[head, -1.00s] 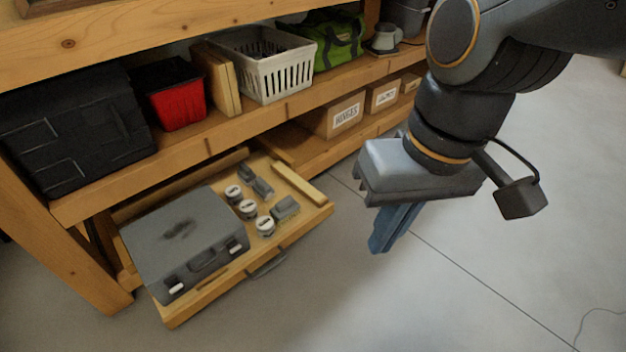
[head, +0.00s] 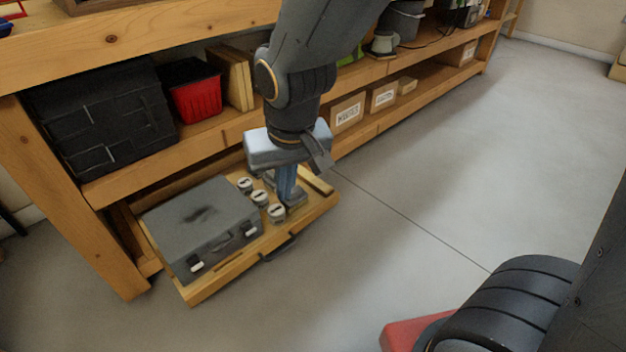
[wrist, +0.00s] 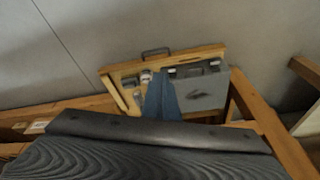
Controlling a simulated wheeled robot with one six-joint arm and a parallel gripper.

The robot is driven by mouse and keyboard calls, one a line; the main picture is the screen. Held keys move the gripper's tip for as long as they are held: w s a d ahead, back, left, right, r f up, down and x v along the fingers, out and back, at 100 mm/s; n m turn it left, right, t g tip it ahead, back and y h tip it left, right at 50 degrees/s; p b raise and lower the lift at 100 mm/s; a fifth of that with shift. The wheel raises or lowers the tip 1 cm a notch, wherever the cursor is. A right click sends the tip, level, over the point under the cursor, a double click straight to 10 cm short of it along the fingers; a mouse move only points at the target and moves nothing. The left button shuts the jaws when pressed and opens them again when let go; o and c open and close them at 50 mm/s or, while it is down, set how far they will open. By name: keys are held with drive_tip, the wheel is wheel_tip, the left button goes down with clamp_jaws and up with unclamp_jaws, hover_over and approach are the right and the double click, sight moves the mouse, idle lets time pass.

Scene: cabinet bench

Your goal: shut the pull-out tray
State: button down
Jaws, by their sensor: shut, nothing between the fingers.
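The pull-out tray (head: 225,283) is a wooden drawer at the bottom of the bench, standing well out, with a dark handle (head: 279,250) on its front. It carries a grey case (head: 205,225) on the left and small lidded jars (head: 260,198) on the right. My gripper (head: 287,192) points down over the right part of the tray, its blue fingers together and empty. I cannot tell whether the fingertips touch anything there. In the wrist view the tray (wrist: 190,52) lies ahead, and the fingers (wrist: 162,102) cover part of its contents.
The shelf above the tray holds a black case (head: 100,120) and a red bin (head: 195,95). Labelled boxes (head: 348,113) stand on the lower shelf to the right. The floor (head: 400,180) in front and to the right is clear.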

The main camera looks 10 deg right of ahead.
drive_tip(key=w+d+f+m+t+y, duration=0.1)
drive_tip(key=w+d+f+m+t, duration=0.35)
drive_tip(key=w+d+f, duration=1.05)
drive_tip(key=w+d+f+m+y, duration=0.25)
drive_tip(key=f+m, duration=0.25)
drive_tip(key=f, duration=0.4)
drive_tip(key=m+t+y, duration=0.2)
drive_tip(key=m+t, duration=0.1)
drive_tip(key=m, duration=0.1)
approach(320, 209)
drive_tip(key=b+x, duration=0.5)
drive_tip(key=shift+d+f+b, duration=0.15)
drive_tip(key=shift+f+b, duration=0.1)
drive_tip(key=shift+b, duration=0.05)
drive_tip(key=shift+w+a+r, duration=0.1)
drive_tip(key=shift+w+a, duration=0.2)
drive_tip(key=shift+w, duration=0.15)
